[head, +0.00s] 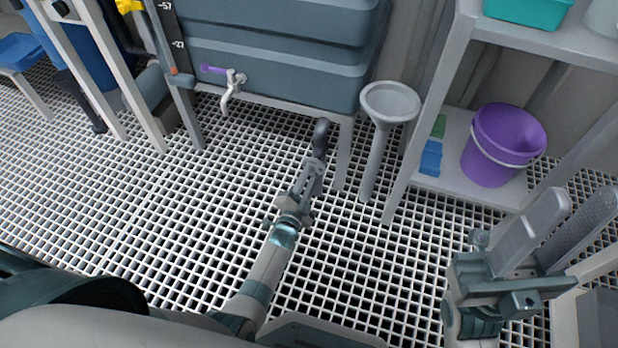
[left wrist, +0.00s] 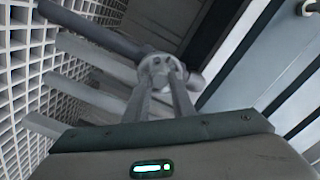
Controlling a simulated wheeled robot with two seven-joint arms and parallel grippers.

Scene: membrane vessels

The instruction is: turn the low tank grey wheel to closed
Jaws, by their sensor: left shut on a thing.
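The low tank (head: 275,60) is a large blue-grey ribbed vessel at the top middle of the head view. My left gripper (head: 317,155) reaches up to its lower right front. It is shut on a small dark grey rounded thing (head: 321,128), which I take for the grey wheel. In the left wrist view the fingertips (left wrist: 160,88) meet on a grey round hub (left wrist: 158,66) with a dark bar beside it. The fingers partly hide the wheel, and its open or closed setting cannot be read. My right gripper (head: 548,232) is open and empty at the lower right.
A white tap with a purple handle (head: 232,85) sits on the tank front. A grey funnel stand (head: 390,103) is close to the right of my left gripper. A shelf (head: 465,190) holds a purple bucket (head: 503,145). The grating floor (head: 180,220) is clear.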

